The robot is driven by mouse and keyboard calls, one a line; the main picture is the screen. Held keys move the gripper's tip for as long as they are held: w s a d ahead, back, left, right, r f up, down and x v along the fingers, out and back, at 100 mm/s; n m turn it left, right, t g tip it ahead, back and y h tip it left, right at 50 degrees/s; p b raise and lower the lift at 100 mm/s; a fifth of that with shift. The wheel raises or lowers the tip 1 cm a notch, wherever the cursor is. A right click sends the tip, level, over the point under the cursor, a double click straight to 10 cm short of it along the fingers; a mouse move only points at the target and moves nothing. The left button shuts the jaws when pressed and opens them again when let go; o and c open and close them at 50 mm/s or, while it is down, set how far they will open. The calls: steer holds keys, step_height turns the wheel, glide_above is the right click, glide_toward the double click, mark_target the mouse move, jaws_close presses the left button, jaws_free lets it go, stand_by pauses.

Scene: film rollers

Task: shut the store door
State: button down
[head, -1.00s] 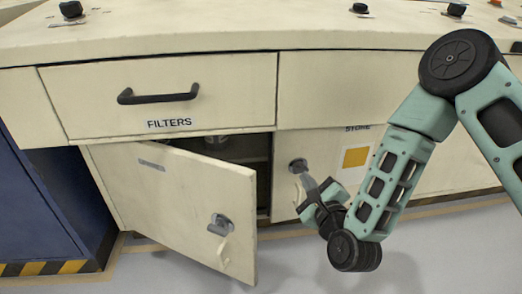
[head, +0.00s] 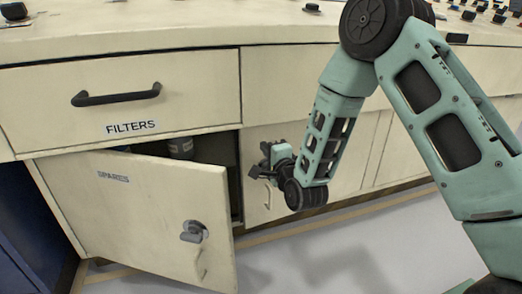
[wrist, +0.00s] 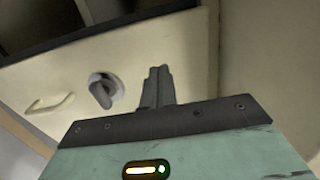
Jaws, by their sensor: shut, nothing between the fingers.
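The store door (head: 352,160) is the cream panel right of the open spares door in the head view. It looks about flush with the cabinet front, but my arm covers much of it, including its label. My gripper (head: 258,172) is in front of its left edge, near the latch side, fingers shut and empty. In the wrist view the shut fingers (wrist: 157,86) stand before a cream door (wrist: 70,75), apparently the store door, beside its grey turning latch (wrist: 104,88) and pale pull handle (wrist: 50,103). I cannot tell whether the fingertips touch it.
The spares door (head: 130,215) hangs open on the left, its free edge close to my gripper. A dark opening with a container (head: 180,148) shows behind it. The filters drawer (head: 120,100) above is shut. Grey floor in front is clear.

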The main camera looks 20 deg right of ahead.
mark_target(257, 139)
steer(key=shift+w+a+b, duration=0.15)
steer(key=shift+w+b, duration=0.4)
steer(key=shift+w, duration=1.2)
steer(key=w, duration=0.2)
steer(key=w+m+h, duration=0.1)
steer(key=w, duration=0.1)
steer(key=w+h, duration=0.1)
steer(key=shift+w+a+r, duration=0.2)
steer(key=shift+w+a, duration=0.05)
steer(key=shift+w, duration=0.15)
steer(key=shift+f, duration=0.1)
